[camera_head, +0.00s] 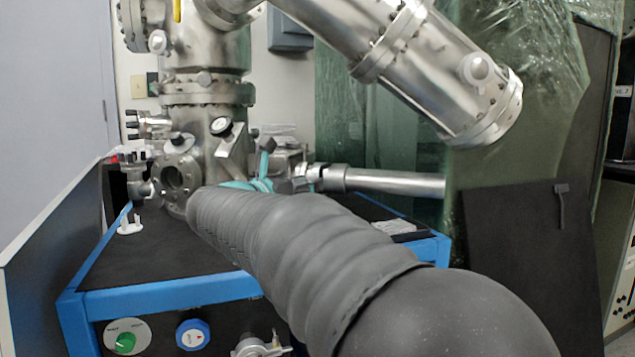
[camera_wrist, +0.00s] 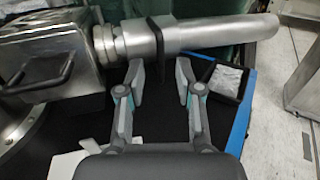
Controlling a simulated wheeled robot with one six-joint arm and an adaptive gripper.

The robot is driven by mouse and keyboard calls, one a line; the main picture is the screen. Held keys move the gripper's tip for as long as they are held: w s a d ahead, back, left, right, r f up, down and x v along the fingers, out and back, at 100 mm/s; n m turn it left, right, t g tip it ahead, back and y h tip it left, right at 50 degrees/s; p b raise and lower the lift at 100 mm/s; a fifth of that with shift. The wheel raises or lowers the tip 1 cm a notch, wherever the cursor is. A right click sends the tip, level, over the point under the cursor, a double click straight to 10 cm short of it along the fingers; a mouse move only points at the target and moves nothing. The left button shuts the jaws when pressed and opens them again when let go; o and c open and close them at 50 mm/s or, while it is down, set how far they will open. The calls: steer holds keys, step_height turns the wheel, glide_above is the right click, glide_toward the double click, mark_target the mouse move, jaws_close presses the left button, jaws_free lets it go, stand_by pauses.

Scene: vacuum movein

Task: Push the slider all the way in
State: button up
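The slider appears to be a horizontal silver rod, with its thick part (camera_wrist: 220,38) running to the upper right in the wrist view. In the head view, the rod (camera_head: 395,183) runs right from the steel chamber. A flat black bracket (camera_wrist: 160,45) is fitted around it. My gripper (camera_wrist: 160,72) is open, its two grey fingers apart with the lower end of the bracket between them in the picture. Gaps show on both sides; contact cannot be told.
A steel block with a black handle (camera_wrist: 45,75) stands left in the wrist view. The steel chamber (camera_head: 205,100) rises from a blue-framed table (camera_head: 160,297). A small tray (camera_wrist: 222,80) lies right of my fingers. A thick steel tube (camera_head: 440,75) slants overhead.

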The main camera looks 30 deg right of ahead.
steer(key=v, duration=0.6)
steer(key=shift+s+a, duration=0.2)
steer(key=shift+a, duration=0.15)
